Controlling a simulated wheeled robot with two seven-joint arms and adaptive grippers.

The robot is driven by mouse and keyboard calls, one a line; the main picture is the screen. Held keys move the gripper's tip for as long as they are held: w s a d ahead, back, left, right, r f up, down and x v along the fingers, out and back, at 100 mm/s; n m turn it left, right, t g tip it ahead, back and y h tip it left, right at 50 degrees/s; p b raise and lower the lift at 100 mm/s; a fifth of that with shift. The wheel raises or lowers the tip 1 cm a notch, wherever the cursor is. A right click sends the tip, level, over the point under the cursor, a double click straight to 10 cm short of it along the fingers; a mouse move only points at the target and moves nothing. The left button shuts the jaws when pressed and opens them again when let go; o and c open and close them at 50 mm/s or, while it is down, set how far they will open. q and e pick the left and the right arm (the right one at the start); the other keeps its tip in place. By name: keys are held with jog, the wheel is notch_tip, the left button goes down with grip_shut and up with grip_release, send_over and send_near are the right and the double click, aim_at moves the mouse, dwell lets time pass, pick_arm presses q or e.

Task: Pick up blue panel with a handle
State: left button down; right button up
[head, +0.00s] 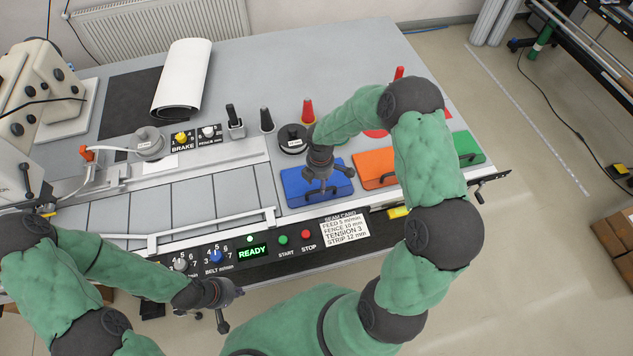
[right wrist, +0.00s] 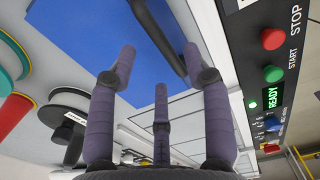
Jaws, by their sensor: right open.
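The blue panel (head: 300,196) lies flat on the right part of the machine table and carries a dark handle. It also shows in the right wrist view (right wrist: 95,38), with its dark bar handle (right wrist: 158,36) running between the fingertips in the picture. My right gripper (head: 327,172) is over the panel, open, fingers pointing at it; it covers part of the panel and handle in the head view. In the right wrist view (right wrist: 158,62) its fingers are spread and hold nothing; contact with the handle cannot be told. My left gripper (head: 225,303) hangs empty before the control strip, fingers apart.
An orange panel (head: 371,163) and a green panel (head: 467,145) lie to the right of the blue one. A black spool (head: 292,141) and a red cone (head: 307,112) stand behind it. The control strip with the READY display (head: 252,252) runs along the front edge.

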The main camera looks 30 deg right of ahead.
jog(key=shift+s+f, duration=0.2)
jog(key=shift+f, duration=0.15)
notch_tip(320, 180, down, 4)
jog(key=shift+d+f+p, duration=0.1)
jog(key=shift+p, duration=0.2)
grip_shut()
